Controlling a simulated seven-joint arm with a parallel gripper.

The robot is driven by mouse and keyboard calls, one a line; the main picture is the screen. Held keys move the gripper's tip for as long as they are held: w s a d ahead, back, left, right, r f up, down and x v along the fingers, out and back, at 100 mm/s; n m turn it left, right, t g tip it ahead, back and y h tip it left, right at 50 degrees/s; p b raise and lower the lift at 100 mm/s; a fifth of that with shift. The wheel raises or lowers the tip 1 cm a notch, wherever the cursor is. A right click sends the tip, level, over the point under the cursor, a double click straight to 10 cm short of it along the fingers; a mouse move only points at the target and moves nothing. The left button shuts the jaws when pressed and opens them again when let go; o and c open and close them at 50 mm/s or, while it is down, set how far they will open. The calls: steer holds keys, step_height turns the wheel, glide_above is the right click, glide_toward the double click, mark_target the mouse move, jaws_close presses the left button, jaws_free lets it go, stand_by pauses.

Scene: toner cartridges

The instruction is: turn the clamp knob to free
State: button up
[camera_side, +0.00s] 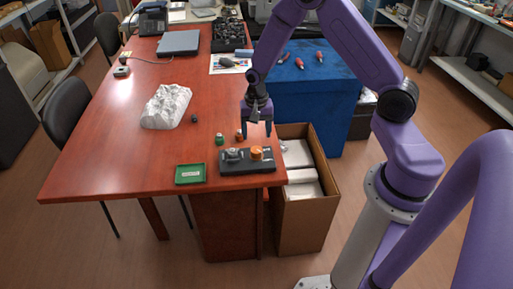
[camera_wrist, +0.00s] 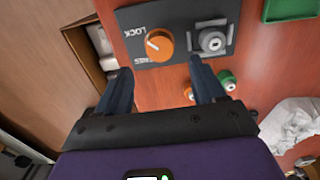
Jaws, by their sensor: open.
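The orange clamp knob (camera_side: 256,153) sits on the right part of a dark fixture block (camera_side: 227,168) near the table's front edge. In the wrist view the knob (camera_wrist: 162,44) has a pale pointer mark that appears angled toward the upper-left, on the LOCK side. The LOCK lettering and a second, partly hidden label show upside down on the block (camera_wrist: 180,13). A grey metal part (camera_wrist: 212,40) sits beside the knob on the same block. My gripper (camera_side: 257,132) is open and empty above and behind the knob; its fingers (camera_wrist: 161,74) are apart and not touching it.
A green-topped piece (camera_side: 219,140) and a brown-orange piece (camera_side: 239,135) stand just behind the block. A green tray (camera_side: 190,180) lies left of it. An open cardboard box (camera_side: 308,215) stands right of the table.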

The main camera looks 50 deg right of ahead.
mark_target(257, 149)
step_height(257, 149, down, 8)
steer(key=shift+r, duration=0.2)
stand_by(0.3)
steer(key=c, duration=1.1)
